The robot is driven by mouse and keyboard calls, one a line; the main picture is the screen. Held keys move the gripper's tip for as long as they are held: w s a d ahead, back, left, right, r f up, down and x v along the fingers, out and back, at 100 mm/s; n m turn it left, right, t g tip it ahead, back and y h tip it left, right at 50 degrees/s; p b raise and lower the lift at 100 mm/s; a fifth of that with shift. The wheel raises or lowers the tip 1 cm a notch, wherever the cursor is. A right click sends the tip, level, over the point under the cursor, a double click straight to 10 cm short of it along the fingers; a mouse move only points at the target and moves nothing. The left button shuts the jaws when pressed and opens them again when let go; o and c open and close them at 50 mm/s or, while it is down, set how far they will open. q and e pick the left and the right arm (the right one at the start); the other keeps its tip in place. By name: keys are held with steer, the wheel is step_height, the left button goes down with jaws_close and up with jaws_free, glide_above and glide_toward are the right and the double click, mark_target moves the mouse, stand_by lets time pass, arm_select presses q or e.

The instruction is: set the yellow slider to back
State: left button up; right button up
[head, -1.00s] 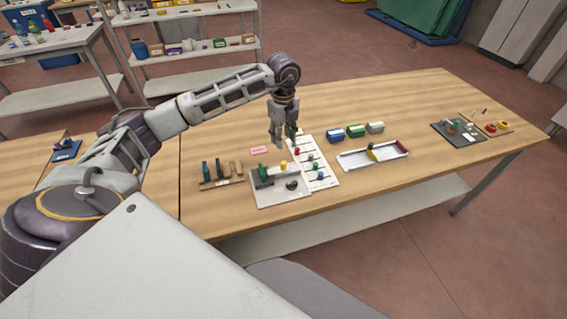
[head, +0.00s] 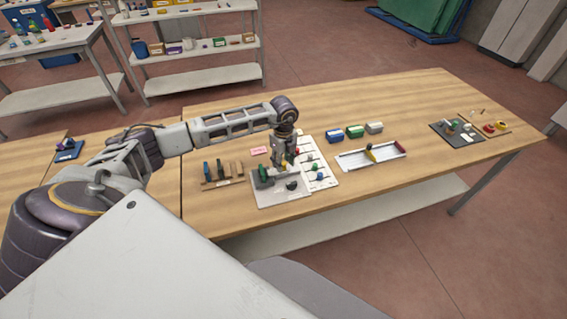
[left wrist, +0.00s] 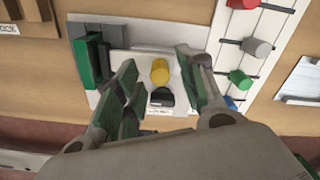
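The yellow slider (left wrist: 160,70) shows in the left wrist view as a yellow knob on a light grey plate (left wrist: 190,36), just behind a black knob-like part (left wrist: 161,97). My left gripper (left wrist: 158,84) is open, its green-padded fingers on either side of the yellow knob, apart from it. In the head view my left gripper (head: 291,165) points down over the plate (head: 280,198) and hides the yellow knob. The dark green block (left wrist: 88,57) stands at the plate's left. My right gripper is not in view.
A white panel with coloured knobs (head: 320,180) lies right beside the plate.

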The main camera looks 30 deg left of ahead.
arm_select(q)
steer(key=shift+f, duration=0.75)
jaws_close()
